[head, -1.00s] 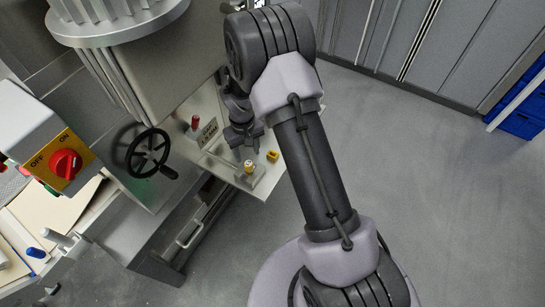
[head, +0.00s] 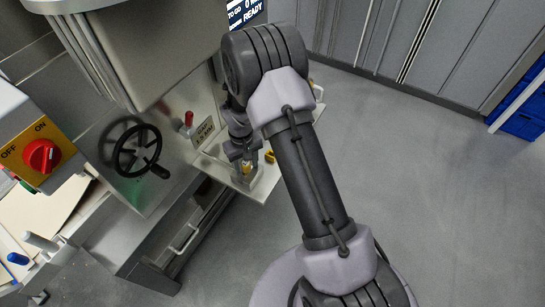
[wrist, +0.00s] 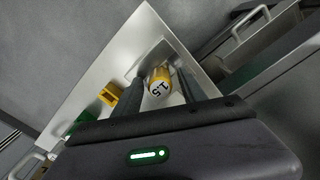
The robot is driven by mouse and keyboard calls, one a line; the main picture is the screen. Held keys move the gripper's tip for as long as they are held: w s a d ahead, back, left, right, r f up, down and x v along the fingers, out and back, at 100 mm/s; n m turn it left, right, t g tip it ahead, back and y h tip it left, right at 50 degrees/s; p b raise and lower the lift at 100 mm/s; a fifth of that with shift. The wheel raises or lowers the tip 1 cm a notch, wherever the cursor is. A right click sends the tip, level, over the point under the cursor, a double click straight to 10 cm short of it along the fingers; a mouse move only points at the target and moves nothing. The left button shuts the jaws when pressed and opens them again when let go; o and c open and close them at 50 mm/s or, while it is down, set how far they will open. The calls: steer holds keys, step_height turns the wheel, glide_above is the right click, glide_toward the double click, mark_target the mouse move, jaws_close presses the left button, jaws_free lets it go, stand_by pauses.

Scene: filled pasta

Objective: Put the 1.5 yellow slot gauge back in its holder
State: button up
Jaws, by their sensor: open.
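A small yellow slotted block (wrist: 112,94), possibly the holder, lies on the shelf left of the gauge. It also shows in the head view (head: 270,157), right of my gripper.
The metal shelf (head: 264,184) juts from the machine and its edges are close around the gauge. A red-topped lever (head: 189,119) and a small sign plate (head: 203,132) stand behind. A black handwheel (head: 137,149) is to the left. The floor at right is clear.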

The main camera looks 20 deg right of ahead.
jaws_close()
steer(key=shift+r+p, duration=0.5)
steer(key=shift+r, duration=0.2)
stand_by(0.5)
steer(key=shift+r+p, duration=1.85)
steer(key=shift+r, duration=0.85)
steer(key=shift+d, duration=0.1)
